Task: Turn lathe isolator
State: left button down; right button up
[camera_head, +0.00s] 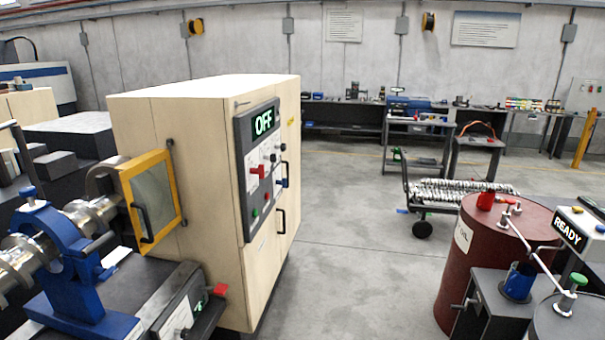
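The lathe's tall pale cabinet (200,190) stands left of centre. A dark control panel (246,200) on its right-hand face carries a lit green display (264,122) reading "OFF". Below the display a red handle (258,171) sticks out from the panel; it looks like the isolator, but its exact angle is too small to tell. A blue handle (284,182) sits at the panel's right edge, with small red and green buttons lower down. Neither of my grippers is in view.
A yellow-framed guard (152,200) and a blue steady rest (60,262) are at left. A dark red barrel (484,262) and a box reading "READY" (570,232) stand at right. A wheeled cart (440,196) is behind. Open floor (350,260) lies between.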

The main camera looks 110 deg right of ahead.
aim_at(260, 171)
jog(key=z, duration=3.6)
jog(key=u, duration=0.75)
jog(key=i+l+u, duration=0.2)
jog(key=l+u, duration=0.25)
jog(key=l, duration=0.15)
jog(key=i+l+u, duration=0.1)
jog(key=l+u, duration=0.4)
jog(key=l, duration=0.15)
jog(key=l+u, duration=0.45)
jog(key=l, duration=0.25)
